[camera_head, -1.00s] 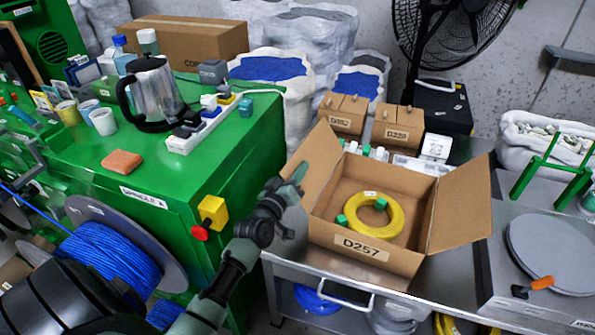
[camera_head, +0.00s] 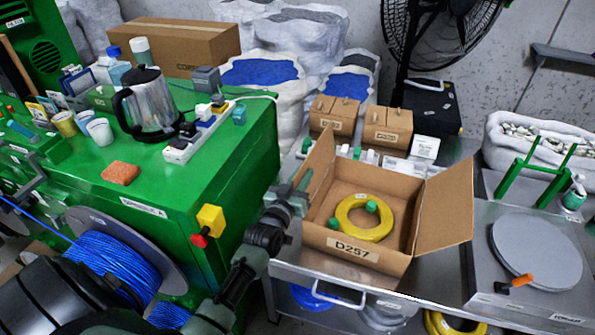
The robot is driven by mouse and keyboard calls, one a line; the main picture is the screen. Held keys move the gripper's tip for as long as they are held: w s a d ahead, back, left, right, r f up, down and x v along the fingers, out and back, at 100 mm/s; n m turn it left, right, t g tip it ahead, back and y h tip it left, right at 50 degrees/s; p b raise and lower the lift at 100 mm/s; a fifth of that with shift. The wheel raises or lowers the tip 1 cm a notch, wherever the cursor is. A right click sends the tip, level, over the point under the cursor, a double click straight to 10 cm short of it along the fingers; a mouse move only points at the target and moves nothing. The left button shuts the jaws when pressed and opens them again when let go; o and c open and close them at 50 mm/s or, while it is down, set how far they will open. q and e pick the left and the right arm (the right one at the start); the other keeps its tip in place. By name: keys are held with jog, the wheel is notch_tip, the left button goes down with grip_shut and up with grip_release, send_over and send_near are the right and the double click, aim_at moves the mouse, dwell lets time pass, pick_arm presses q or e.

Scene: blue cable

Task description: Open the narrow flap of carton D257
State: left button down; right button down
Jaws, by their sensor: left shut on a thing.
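Carton D257 (camera_head: 358,249) stands open on a metal bench, its label facing me. A yellow cable coil (camera_head: 364,218) with green pieces lies inside. Its right flap (camera_head: 445,209) leans outward. Its left flap (camera_head: 319,160) stands up steeply along the left side. My left gripper (camera_head: 303,181) is at the outer edge of this left flap, shut on it, and hides part of the edge. My right gripper is not in view.
A green cabinet (camera_head: 215,187) with a yellow-and-red switch (camera_head: 209,224) is close to my left arm. Two small cartons (camera_head: 386,127) and white parts stand behind D257. A grey disc (camera_head: 537,252) lies to the right.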

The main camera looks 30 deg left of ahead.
pick_arm(q)
jog(key=shift+f, duration=0.15)
jog(key=c, duration=1.4)
grip_release()
jog(key=shift+o, duration=0.2)
jog(key=s+d+b, duration=0.1)
jog(key=s, duration=0.6)
jog(key=shift+s, duration=0.4)
jog(key=s+d+p, duration=0.1)
jog(key=s+p, duration=0.2)
jog(key=s, duration=0.6)
jog(key=shift+d, duration=0.1)
